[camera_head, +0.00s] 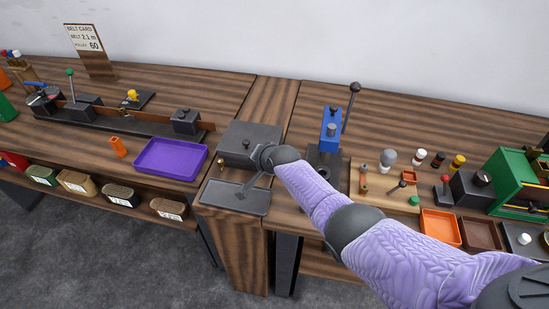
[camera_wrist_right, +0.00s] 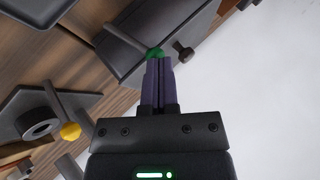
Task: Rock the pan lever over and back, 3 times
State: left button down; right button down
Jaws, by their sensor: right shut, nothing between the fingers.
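A lever with a green knob (camera_wrist_right: 155,53) shows in the right wrist view, its dark rod slanting up-left across a dark box. My right gripper (camera_wrist_right: 158,62) is shut and empty. Its fingertips are right at the green knob; I cannot tell whether they touch it. In the head view the right gripper (camera_head: 244,189) reaches down over the dark box (camera_head: 262,133) and the shallow dark pan (camera_head: 222,195) in front of it. The lever's knob cannot be made out there. My left gripper is not in view.
A purple tray (camera_head: 171,156) lies left of the pan. A blue block (camera_head: 330,125) and a tall dark lever (camera_head: 351,105) stand to the right. Another green-knobbed lever (camera_head: 70,72) stands far left. Small parts and bins crowd the right bench.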

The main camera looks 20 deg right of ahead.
pick_arm(q)
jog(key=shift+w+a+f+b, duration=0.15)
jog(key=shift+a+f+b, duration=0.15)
jog(key=shift+b, duration=0.05)
pick_arm(e)
jog(key=shift+w+a+f, duration=0.2)
jog(key=shift+w+a, duration=0.3)
jog(key=shift+a, duration=0.15)
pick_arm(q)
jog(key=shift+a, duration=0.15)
pick_arm(e)
jog(key=shift+a, duration=0.1)
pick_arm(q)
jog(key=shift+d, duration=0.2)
